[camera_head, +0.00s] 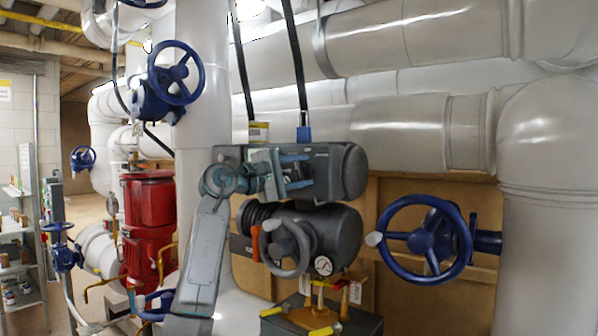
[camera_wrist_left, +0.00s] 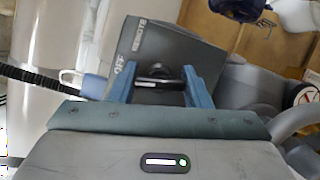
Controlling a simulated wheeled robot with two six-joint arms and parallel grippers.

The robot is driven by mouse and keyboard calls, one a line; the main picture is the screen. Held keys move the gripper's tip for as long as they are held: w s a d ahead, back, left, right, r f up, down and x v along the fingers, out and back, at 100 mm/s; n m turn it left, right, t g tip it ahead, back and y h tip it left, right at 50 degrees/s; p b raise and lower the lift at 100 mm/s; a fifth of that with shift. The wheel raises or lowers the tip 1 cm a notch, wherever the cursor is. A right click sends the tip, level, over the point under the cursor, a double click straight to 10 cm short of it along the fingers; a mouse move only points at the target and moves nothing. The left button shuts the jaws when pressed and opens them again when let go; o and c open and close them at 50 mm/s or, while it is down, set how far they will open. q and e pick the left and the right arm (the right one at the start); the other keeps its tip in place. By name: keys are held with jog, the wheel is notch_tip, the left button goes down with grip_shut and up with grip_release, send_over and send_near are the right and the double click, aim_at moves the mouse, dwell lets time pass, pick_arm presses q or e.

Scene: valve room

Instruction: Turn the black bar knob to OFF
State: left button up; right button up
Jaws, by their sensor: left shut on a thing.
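The black bar knob (camera_wrist_left: 157,72) sits on the face of a dark grey actuator box (camera_wrist_left: 178,48) in the wrist view. Printed words OFF (camera_wrist_left: 121,66) and REMOTE (camera_wrist_left: 139,36) show on that face, OFF close to my left-hand finger. My left gripper (camera_wrist_left: 158,80) has its blue fingers on both sides of the knob and is shut on it. In the head view my left gripper (camera_head: 300,171) reaches the front of the grey actuator (camera_head: 345,172); the fingers largely hide the knob there. How the bar points is hard to tell. My right gripper is not in view.
A blue handwheel (camera_head: 424,240) stands to the right. Black cables (camera_head: 297,60) drop to the actuator top. Red cylinders (camera_head: 148,210) and white pipes stand left.

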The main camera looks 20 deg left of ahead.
pick_arm(q)
jog(key=shift+m+g+y+p, duration=0.3)
jog(key=shift+m, duration=0.9)
jog(key=o, duration=1)
